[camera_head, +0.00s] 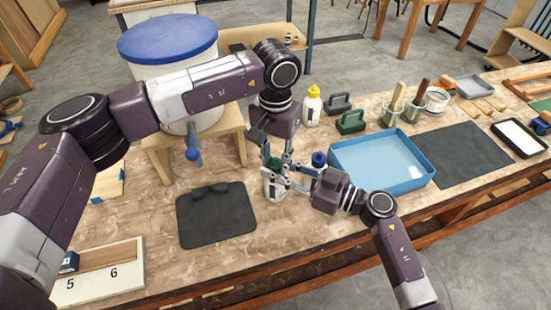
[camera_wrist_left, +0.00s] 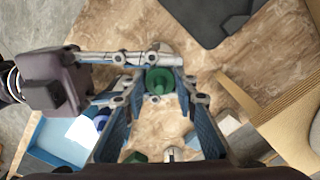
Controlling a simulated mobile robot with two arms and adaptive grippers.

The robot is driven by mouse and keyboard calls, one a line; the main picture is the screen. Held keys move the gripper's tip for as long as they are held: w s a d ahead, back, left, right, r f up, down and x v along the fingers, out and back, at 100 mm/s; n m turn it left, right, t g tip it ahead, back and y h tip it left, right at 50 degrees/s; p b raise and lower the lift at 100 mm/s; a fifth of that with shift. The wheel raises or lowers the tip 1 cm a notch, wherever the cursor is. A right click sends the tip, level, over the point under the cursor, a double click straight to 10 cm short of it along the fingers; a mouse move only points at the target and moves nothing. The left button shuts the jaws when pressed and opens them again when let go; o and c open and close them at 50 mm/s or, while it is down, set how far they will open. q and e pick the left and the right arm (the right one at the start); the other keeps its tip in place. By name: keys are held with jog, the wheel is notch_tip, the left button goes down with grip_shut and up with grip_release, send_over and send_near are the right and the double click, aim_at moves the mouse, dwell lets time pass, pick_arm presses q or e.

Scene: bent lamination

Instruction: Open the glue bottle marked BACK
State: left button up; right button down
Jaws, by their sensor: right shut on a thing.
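A bottle with a green cap (camera_wrist_left: 159,80) stands on the bench; its pale body (camera_head: 273,190) shows in the head view. I cannot read its marking. My right gripper (camera_head: 284,178) reaches in from the right and is shut on the bottle's body. My left gripper (camera_head: 270,157) points down from above. In the left wrist view my left gripper (camera_wrist_left: 160,84) is open, with its fingers on both sides of the green cap and gaps beside it. A blue-capped bottle (camera_head: 319,159) stands just right, partly hidden by my right gripper.
A blue tray (camera_head: 425,178) lies right of the bottles. A yellow-capped bottle (camera_head: 312,106) and a green block with a handle (camera_head: 351,123) stand behind. A dark mat (camera_head: 216,222) lies at left front. A large white tub with a blue lid (camera_head: 168,37) stands behind my left arm.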

pick_arm(q)
grip_shut()
pick_arm(e)
jog(key=shift+s+f, duration=0.15)
jog(key=shift+f, duration=0.25)
pick_arm(q)
jog(key=o, duration=0.6)
grip_release()
jog(key=shift+c, duration=0.2)
